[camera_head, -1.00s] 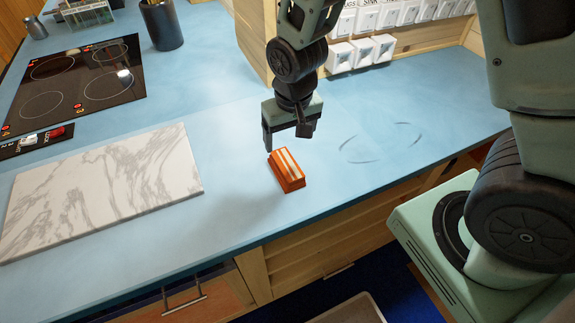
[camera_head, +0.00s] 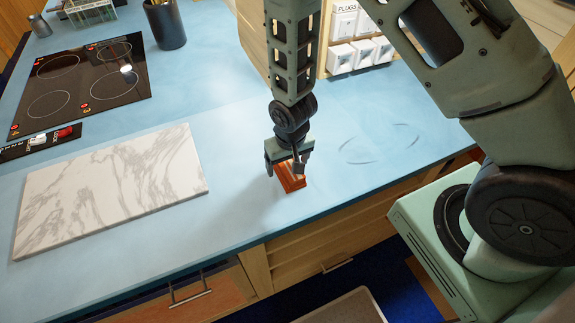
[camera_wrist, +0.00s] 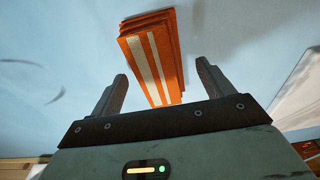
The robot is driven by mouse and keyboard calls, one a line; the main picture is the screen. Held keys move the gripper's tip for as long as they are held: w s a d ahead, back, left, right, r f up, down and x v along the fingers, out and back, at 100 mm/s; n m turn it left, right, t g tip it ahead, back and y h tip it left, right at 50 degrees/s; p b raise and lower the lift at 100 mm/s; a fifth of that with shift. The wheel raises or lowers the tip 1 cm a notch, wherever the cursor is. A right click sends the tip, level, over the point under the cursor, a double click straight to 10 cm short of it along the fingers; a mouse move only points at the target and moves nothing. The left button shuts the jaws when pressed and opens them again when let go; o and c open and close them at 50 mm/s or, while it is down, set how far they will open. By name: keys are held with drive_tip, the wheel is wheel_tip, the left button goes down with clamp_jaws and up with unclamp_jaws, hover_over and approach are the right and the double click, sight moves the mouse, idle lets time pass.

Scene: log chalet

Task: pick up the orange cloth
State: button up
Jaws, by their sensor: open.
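The orange cloth (camera_head: 290,177) is a folded, block-like stack with pale stripes on the blue counter, partly hidden behind my gripper in the head view. My gripper (camera_head: 286,172) is right over it, pointing down. In the wrist view the cloth (camera_wrist: 155,58) lies ahead of and between the two open fingers of my gripper (camera_wrist: 160,85), with its near end closest to the palm. A gap shows between each finger and the cloth. Neither finger visibly touches it.
A white marble board (camera_head: 110,190) lies to the left on the blue counter (camera_head: 235,210). A black cooktop (camera_head: 80,80) and a dark utensil cup (camera_head: 165,25) stand farther back. White boxes (camera_head: 352,52) hang on the wooden wall behind. The counter's front edge is close to the cloth.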

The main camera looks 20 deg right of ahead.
sight(288, 165)
drive_tip(key=shift+w+f, duration=0.1)
drive_tip(key=shift+f, duration=0.75)
drive_tip(key=c, duration=1.1)
drive_tip(key=shift+r, duration=0.1)
wheel_tip(288, 165, up, 10)
drive_tip(key=b, duration=0.2)
drive_tip(key=shift+b, duration=0.3)
drive_tip(key=shift+o, duration=0.7)
drive_tip(key=shift+c, duration=0.2)
